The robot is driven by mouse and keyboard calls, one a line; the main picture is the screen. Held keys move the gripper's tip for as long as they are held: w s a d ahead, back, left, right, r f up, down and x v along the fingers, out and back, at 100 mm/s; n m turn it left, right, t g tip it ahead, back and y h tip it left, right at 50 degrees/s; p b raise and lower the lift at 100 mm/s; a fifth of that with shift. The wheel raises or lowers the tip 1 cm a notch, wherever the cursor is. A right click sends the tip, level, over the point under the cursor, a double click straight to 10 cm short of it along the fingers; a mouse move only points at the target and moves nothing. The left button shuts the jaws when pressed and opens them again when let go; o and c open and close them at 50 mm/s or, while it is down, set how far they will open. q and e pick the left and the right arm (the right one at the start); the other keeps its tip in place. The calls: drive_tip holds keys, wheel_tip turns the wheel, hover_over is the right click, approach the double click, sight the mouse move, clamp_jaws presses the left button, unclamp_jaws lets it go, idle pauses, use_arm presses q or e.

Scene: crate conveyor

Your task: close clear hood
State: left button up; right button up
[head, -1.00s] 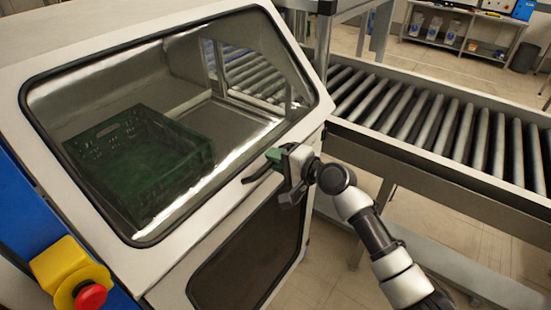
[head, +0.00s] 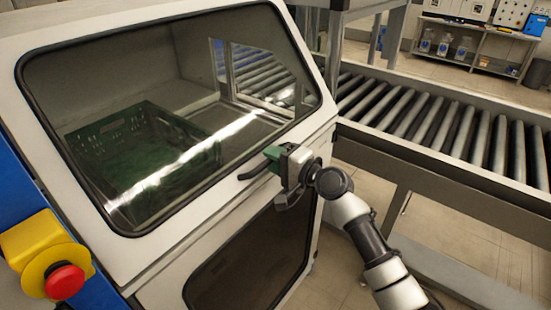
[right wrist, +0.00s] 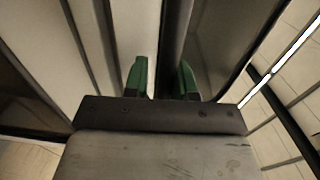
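The clear hood (head: 75,72) is a large tinted window in a white frame on the cabinet. It lies down over the opening, and I see no clear gap along its lower edge. A dark handle (head: 250,175) sits on its front near the lower right. My right gripper (head: 271,158) has green fingertips at the handle's right end. In the right wrist view, the green fingertips (right wrist: 162,80) stand apart, with the dark handle bar (right wrist: 175,40) running between them. I cannot tell whether they press on it. My left gripper is out of view.
A green crate (head: 105,140) sits inside, behind the hood. A yellow box with a red stop button (head: 65,282) is at the lower left. A roller conveyor (head: 440,125) runs off to the right. Floor shows below the conveyor.

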drive_tip(key=shift+o, duration=1.4)
drive_tip(key=shift+w+a+f, duration=0.15)
drive_tip(key=b+v, duration=0.1)
drive_tip(key=v, duration=1)
drive_tip(key=shift+b, duration=0.35)
